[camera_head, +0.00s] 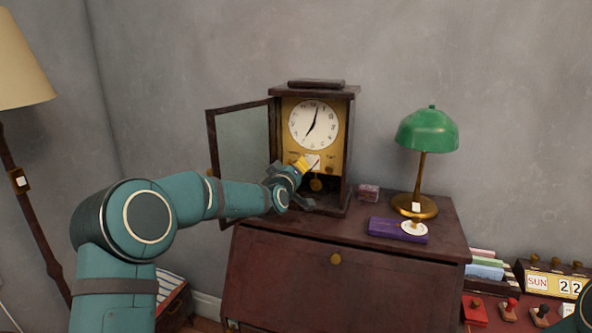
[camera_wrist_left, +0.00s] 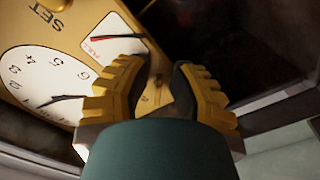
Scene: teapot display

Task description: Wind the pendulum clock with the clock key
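The pendulum clock (camera_head: 334,99) stands on the dark wooden desk with its glass door (camera_head: 243,152) swung open to the left. My left gripper (camera_head: 308,163) is at the brass front panel just below the dial. SET lettering (camera_wrist_left: 50,15) shows at upper left. My right gripper is out of view.
The desk (camera_head: 300,275) also holds a purple box (camera_head: 385,228), a small pinkish box (camera_head: 368,193) and a green-shaded lamp (camera_head: 427,132). A floor lamp (camera_head: 20,70) stands at left. Stamps and a calendar block (camera_head: 552,281) sit lower right.

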